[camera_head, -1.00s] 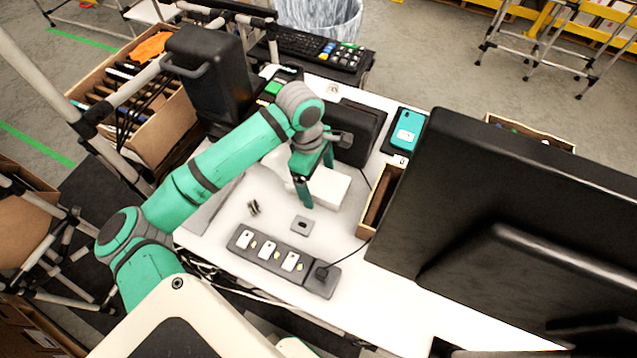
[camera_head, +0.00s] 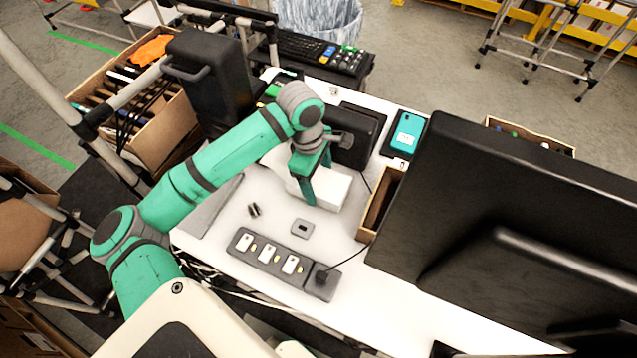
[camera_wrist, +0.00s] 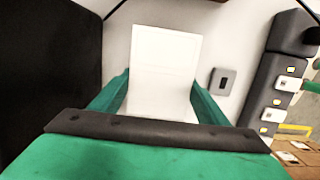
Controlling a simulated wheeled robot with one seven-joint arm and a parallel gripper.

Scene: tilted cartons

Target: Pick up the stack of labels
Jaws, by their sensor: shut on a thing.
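The stack of labels (camera_head: 335,190) is a white block on the white table, beside a black device. My gripper (camera_head: 307,192) is over it, with a green finger against its near side in the head view; the other finger is mostly hidden. In the wrist view the white stack (camera_wrist: 163,68) lies between the two green fingers of my gripper (camera_wrist: 160,100), which are shut on it. I cannot tell whether the stack is off the table.
A black device (camera_head: 357,137) stands just behind the stack. A grey power strip (camera_head: 270,257) and small grey plate (camera_head: 302,228) lie in front. An open carton (camera_head: 375,205) and large black monitor (camera_head: 510,230) are at the right. A cable runs between the carton and strip.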

